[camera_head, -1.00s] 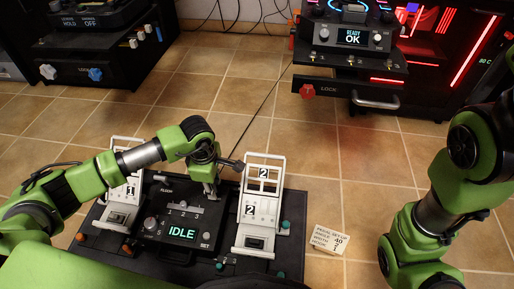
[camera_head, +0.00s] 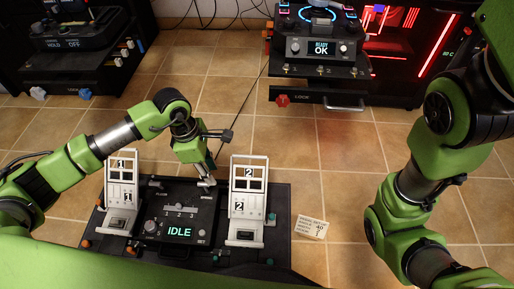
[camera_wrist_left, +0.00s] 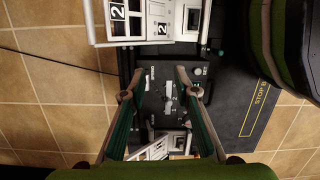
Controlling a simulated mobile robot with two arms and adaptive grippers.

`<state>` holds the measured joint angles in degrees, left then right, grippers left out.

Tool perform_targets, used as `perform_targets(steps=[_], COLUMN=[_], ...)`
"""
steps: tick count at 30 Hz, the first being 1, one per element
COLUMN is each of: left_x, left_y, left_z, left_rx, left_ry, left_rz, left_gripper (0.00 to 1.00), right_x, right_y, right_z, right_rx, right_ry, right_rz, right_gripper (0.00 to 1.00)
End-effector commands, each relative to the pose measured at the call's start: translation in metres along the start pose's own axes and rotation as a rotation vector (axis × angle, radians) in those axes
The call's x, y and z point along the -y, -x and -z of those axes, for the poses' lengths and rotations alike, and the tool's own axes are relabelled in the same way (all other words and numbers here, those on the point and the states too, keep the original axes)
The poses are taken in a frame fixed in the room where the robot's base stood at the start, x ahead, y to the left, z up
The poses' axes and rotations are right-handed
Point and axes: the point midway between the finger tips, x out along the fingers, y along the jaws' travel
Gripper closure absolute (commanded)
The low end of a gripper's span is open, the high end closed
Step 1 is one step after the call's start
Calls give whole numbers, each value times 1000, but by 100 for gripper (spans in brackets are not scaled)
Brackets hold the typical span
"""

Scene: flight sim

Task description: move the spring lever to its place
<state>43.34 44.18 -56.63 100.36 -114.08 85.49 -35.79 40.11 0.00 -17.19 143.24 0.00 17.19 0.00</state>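A black pedal control box (camera_head: 150,255) sits on the floor between two white pedals, marked 1 (camera_head: 121,195) and 2 (camera_head: 247,200). Its screen (camera_head: 179,232) reads IDLE. A small grey lever (camera_head: 179,207) stands by a 1 2 3 scale on its top; I cannot tell for certain that it is the spring lever. My left gripper (camera_head: 207,182) is over the box's far right part, near a small label. In the left wrist view its fingers (camera_wrist_left: 158,78) are apart with the box top between and beyond them, and nothing is held. My right gripper is out of view.
A card with printed settings (camera_head: 311,229) lies on the floor right of the pedals. A console with a READY OK screen (camera_head: 320,48) stands at the back. Another control unit (camera_head: 75,50) is at back left. Tiled floor between is clear.

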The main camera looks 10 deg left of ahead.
Motion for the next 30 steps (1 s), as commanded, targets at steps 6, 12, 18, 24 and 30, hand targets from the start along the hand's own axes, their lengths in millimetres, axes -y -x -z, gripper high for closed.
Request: perform_targets(steps=[6,12,18,24,30], left_x=[13,21,24,22,19], left_y=[13,26,43,57,61], left_z=[-43,-80,-115,-138,-146], left_rx=[168,320,468,580,626], left_ry=[118,246,391,518,573], left_rz=[86,165,242,300,323], left_gripper=[72,72,72,72,72], right_x=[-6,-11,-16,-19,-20], right_y=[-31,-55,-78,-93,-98], right_z=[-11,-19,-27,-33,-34], right_rx=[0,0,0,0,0], right_ry=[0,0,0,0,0], right_rz=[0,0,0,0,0], right_gripper=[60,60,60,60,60])
